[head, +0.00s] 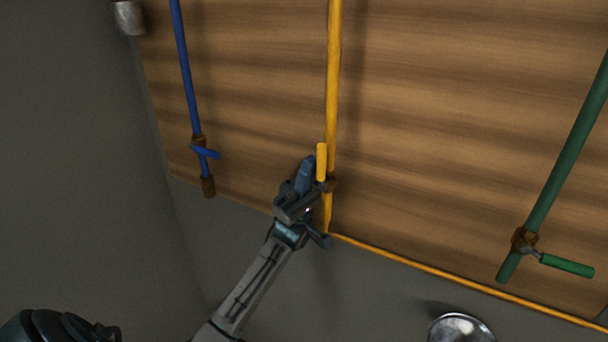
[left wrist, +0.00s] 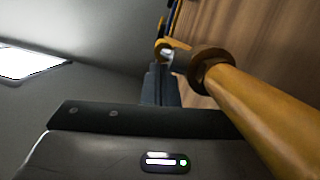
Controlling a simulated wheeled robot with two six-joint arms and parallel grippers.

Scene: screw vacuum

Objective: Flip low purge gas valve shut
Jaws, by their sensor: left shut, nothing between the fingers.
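A yellow pipe (head: 334,80) runs down the wooden panel, with a brown valve body (head: 330,185) low on it. Its yellow handle (head: 321,162) points up, roughly parallel to the pipe. My left gripper (head: 306,172) is shut and empty, just left of the handle; whether it touches the handle cannot be told. The left wrist view shows the yellow pipe (left wrist: 265,115), the brown valve collar (left wrist: 208,68) and part of the yellow handle (left wrist: 171,48) close beside the dark fingers. No label shows. My right gripper is not in view.
A blue pipe (head: 187,70) with a blue handle (head: 206,152) is to the left. A green pipe (head: 567,155) with a green handle (head: 567,265) is at the right. A thin yellow line (head: 450,275) edges the panel. A round metal fixture (head: 460,328) is at the bottom.

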